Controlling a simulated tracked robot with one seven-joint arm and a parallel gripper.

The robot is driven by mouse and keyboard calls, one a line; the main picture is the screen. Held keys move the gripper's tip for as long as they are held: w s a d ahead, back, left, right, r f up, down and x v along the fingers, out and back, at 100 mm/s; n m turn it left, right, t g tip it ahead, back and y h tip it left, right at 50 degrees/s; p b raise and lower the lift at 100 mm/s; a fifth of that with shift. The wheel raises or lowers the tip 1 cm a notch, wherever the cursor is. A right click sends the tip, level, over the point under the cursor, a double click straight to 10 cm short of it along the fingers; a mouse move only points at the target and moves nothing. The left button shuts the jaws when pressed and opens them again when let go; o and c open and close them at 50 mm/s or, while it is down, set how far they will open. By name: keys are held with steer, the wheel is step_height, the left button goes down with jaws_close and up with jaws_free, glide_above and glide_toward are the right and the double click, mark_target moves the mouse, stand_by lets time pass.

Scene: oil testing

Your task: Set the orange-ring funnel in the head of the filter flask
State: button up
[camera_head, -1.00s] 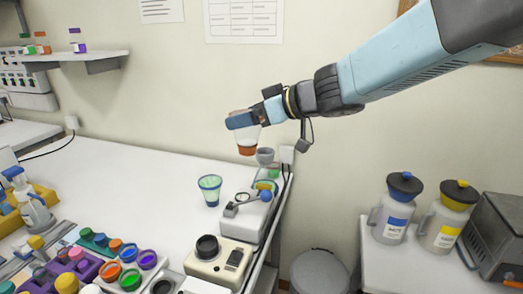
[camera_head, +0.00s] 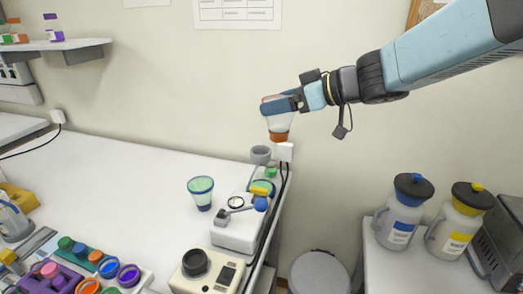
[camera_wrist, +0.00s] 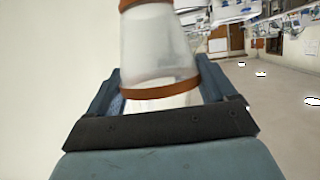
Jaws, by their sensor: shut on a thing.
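The funnel (camera_head: 279,123) is a pale, translucent cup with an orange ring at its lower end. My gripper (camera_head: 281,104) is shut on its upper part and holds it in the air, roughly upright. In the wrist view the funnel (camera_wrist: 158,50) shows between my gripper's jaws (camera_wrist: 160,115), with an orange band near them and another orange part at the top edge. A small grey cup-shaped head (camera_head: 261,154), which looks like the filter flask's head, stands at the bench's back right corner. The funnel is above and slightly right of it in the picture, apart from it.
A white device (camera_head: 236,235) with a blue knob stands in front of the grey head. A green-tinted cup with a blue base (camera_head: 201,193) stands left of it. A white socket box (camera_head: 285,151) is on the wall close by. The bench's back middle is clear.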

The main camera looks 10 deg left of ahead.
steer(key=w+a+f, duration=0.1)
steer(key=w, duration=0.1)
steer(key=w+a+f, duration=0.1)
steer(key=w+a, duration=0.1)
steer(key=w, duration=0.1)
steer(key=w+a+f, duration=0.1)
steer(key=w+f, duration=0.1)
steer(key=shift+w+a, duration=0.25)
steer(key=shift+w+a+f, duration=0.45)
steer(key=shift+w+f, duration=0.25)
steer(key=shift+f, duration=0.8)
steer(key=shift+w+a+f, duration=0.4)
steer(key=shift+w+f, duration=0.35)
steer(key=shift+f, duration=0.7)
steer(key=shift+w+a+f, duration=0.45)
steer(key=shift+w+f, duration=0.25)
steer(key=shift+f, duration=0.8)
steer(key=o, duration=0.9)
steer(key=shift+f, duration=0.15)
steer(key=shift+c, duration=0.2)
